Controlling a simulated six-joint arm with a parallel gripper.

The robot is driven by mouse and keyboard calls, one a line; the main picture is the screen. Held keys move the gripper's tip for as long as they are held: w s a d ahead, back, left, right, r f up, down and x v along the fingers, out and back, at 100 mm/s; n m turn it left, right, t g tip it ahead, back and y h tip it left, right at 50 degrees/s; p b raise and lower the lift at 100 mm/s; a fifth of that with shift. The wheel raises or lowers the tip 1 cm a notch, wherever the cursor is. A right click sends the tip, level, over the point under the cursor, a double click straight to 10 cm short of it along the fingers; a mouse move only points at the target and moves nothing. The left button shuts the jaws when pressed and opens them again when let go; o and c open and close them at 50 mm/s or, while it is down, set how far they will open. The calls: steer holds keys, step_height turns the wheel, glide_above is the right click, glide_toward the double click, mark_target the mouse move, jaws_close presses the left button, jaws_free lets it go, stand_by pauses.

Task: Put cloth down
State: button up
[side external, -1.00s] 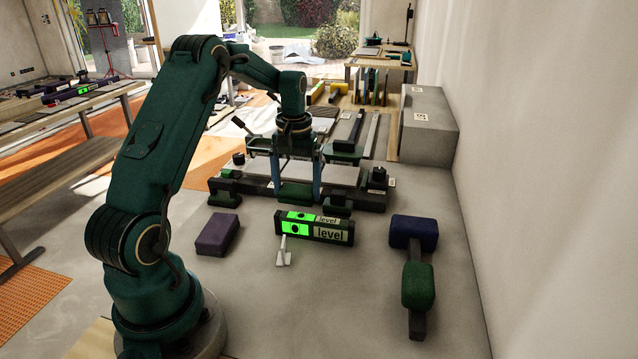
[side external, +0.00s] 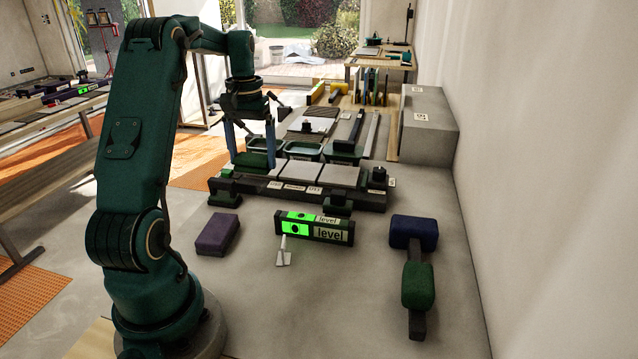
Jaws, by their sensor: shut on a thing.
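My gripper (side external: 251,160) is shut on a dark green pad-like thing, which I take to be the cloth (side external: 255,160). It sits between the two blue fingers. The gripper points down over the left end of the levelling rig (side external: 330,197), which carries grey tiles (side external: 291,173). I cannot tell whether the cloth touches the tile under it or hangs just above.
In front of the rig are a purple block (side external: 217,233), a level (side external: 315,228) with bright green windows, and a small trowel (side external: 283,256). A mallet (side external: 416,275) lies at the right. Green trays (side external: 302,150) stand behind the rig. Bare grey bench lies in front.

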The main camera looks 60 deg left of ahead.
mark_target(260, 208)
steer(key=f, duration=1)
steer(key=shift+w, duration=0.2)
steer(key=o, duration=1)
steer(key=shift+f, duration=0.1)
